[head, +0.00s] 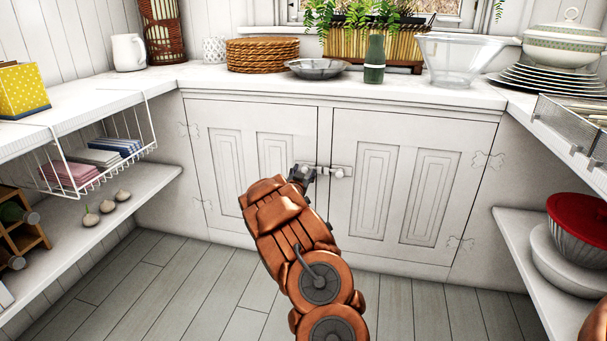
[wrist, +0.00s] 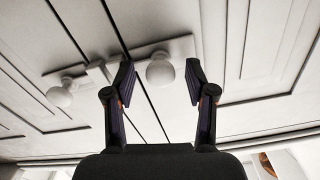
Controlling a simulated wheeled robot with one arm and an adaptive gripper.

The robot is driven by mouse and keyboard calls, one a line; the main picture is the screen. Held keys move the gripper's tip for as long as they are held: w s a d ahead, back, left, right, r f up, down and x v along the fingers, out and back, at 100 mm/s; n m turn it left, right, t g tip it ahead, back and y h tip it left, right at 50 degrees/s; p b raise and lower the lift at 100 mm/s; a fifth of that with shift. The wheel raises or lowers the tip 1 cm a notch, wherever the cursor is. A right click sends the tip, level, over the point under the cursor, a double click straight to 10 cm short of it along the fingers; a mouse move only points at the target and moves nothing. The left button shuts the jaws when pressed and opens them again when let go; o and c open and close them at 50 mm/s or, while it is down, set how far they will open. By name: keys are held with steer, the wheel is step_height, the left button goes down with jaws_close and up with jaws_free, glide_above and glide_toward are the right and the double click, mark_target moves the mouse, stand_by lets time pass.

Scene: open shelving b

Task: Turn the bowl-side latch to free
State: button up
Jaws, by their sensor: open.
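A pale latch bar (head: 341,171) with a round knob lies across the seam between two white cabinet doors, on the right door's side in the head view. In the wrist view the bar (wrist: 182,46) runs nearly level across the dark seam. One round knob (wrist: 159,71) sits between my fingertips as pictured; a second knob (wrist: 60,96) is left of them. My gripper (head: 302,174) is open in front of the doors, its fingers (wrist: 160,80) spread either side of the right knob. I cannot tell whether they touch it. My gripper hides the latch's left part in the head view.
Left door (head: 245,150) and right door (head: 410,180) are closed. The counter above holds a metal bowl (head: 318,68), a green bottle (head: 374,60) and a glass bowl (head: 462,60). Side shelves flank the clear floor (head: 190,290); a wire basket (head: 100,165) hangs left.

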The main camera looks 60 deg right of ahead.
jaws_close()
stand_by(0.3)
steer(key=p, duration=0.2)
steer(key=shift+r+n+p, duration=0.25)
steer(key=shift+n+p, duration=0.1)
steer(key=shift+n, duration=0.05)
steer(key=n+p, duration=0.1)
steer(key=p, duration=0.2)
steer(key=shift+n+p, duration=0.8)
steer(key=shift+p, duration=0.4)
steer(key=n+p, duration=0.4)
steer(key=p, duration=0.2)
steer(key=shift+n, duration=0.4)
steer(key=n+p, duration=0.6)
steer(key=p, duration=0.2)
steer(key=n+p, duration=0.3)
steer(key=shift+f+n, duration=0.2)
steer(key=shift+n, duration=0.1)
steer(key=shift+p, duration=0.3)
